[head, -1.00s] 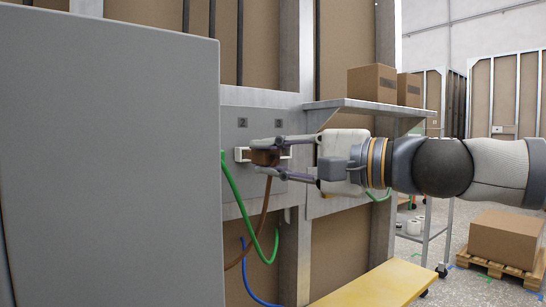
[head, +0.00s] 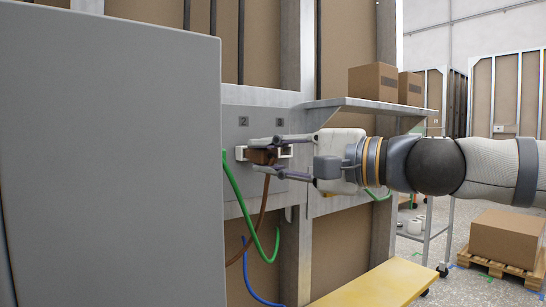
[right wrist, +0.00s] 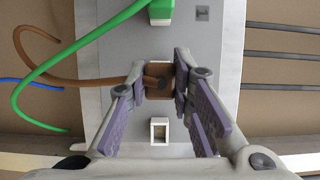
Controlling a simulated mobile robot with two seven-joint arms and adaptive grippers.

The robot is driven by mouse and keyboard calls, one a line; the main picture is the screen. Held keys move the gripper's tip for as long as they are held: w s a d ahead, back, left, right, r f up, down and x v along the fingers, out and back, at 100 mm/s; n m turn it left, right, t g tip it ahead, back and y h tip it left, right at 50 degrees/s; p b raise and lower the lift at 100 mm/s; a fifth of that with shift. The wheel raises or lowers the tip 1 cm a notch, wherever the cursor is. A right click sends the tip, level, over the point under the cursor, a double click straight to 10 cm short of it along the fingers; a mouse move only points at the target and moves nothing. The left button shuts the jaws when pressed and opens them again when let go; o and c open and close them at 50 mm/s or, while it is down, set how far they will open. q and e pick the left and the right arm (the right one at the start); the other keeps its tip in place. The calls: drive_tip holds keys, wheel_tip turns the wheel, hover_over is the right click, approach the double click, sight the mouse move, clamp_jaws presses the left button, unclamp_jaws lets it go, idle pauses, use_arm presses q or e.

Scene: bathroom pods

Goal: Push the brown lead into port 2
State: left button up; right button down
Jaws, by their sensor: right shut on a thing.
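The brown lead's plug (head: 262,157) is between the fingers of my right gripper (head: 264,158), which is shut on it. In the right wrist view the plug (right wrist: 160,88) covers the middle of the port row, and its brown cable (right wrist: 75,84) runs off left. In the head view a white port (head: 241,153) shows below the label 2 (head: 243,121), right by the plug. How deep the plug sits cannot be told. My left gripper is not in view.
A green lead's plug (right wrist: 160,12) sits in the neighbouring port. An empty white port (right wrist: 160,130) is on the other side. Green (head: 240,205) and blue (head: 252,275) cables hang below. A large grey panel (head: 110,160) blocks the left side. A shelf (head: 365,106) holds boxes.

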drive_tip(key=shift+w+a, duration=0.5)
drive_tip(key=shift+w, duration=0.2)
drive_tip(key=c, duration=1.3)
unclamp_jaws()
drive_tip(key=shift+c, duration=0.2)
drive_tip(key=v, duration=1.2)
